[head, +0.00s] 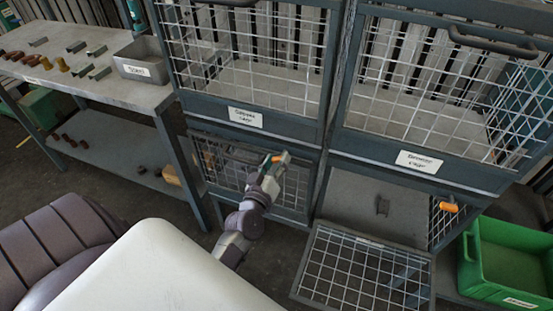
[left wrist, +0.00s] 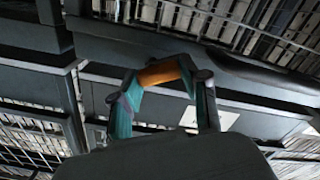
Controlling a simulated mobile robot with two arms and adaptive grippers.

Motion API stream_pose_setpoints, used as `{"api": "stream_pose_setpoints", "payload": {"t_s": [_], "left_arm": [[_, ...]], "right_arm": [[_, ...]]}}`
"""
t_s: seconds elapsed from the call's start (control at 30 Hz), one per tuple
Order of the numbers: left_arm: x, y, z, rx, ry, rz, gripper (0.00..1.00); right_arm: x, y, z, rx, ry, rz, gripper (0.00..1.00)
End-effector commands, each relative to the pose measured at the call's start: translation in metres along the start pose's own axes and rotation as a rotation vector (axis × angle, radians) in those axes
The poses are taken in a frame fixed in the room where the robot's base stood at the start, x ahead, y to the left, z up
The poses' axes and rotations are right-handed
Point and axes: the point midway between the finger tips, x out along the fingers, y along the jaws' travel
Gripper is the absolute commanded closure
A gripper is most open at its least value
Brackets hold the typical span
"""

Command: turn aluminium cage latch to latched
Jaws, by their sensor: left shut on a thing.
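The orange latch (head: 282,157) is at the top edge of the closed lower left cage door (head: 292,188). My left gripper (head: 272,162) reaches up to it from below and is shut on it. In the left wrist view, the orange latch handle (left wrist: 162,73) lies between the two fingertips of my left gripper (left wrist: 163,88). The fingers and arm hide part of the door and the latch base. I cannot tell the latch's exact angle. No label saying aluminium is readable. My right gripper is not in view.
The lower right cage is open, its mesh door (head: 362,268) hanging down in front, with another orange latch (head: 449,207) beside it. A green crate (head: 508,262) stands at the right. A workbench (head: 105,85) with small parts and a metal bin (head: 143,62) stands left.

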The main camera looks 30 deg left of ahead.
Motion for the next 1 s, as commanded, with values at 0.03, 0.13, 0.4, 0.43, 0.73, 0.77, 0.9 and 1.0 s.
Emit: {"api": "stream_pose_setpoints", "payload": {"t_s": [0.03,0.13,0.4,0.43,0.73,0.77,0.9,1.0], "left_arm": [[-0.0002,-0.0005,0.0,-0.045,-0.001,-0.001,0.89],[-0.0002,-0.0006,0.0011,-0.139,-0.002,0.0,0.89],[-0.0003,-0.0016,0.0038,-0.397,-0.001,-0.001,0.89],[-0.0003,-0.0016,0.0041,-0.425,-0.001,-0.001,0.89],[-0.0003,-0.0014,0.0073,-0.705,-0.002,-0.001,0.89],[-0.0003,-0.0014,0.0075,-0.731,-0.001,-0.001,0.89],[-0.0004,-0.0013,0.0085,-0.841,-0.001,-0.002,0.89],[-0.0004,-0.0011,0.009,-0.908,-0.001,-0.002,0.89]], "right_arm": [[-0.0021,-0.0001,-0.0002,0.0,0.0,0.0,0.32],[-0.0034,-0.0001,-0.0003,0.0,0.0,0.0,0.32],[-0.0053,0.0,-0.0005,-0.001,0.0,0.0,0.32],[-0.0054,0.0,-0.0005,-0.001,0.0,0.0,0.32],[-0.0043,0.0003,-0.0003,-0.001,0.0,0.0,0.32],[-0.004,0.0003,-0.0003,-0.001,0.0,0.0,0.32],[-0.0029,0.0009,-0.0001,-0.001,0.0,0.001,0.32],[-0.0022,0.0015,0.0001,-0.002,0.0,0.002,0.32]]}}
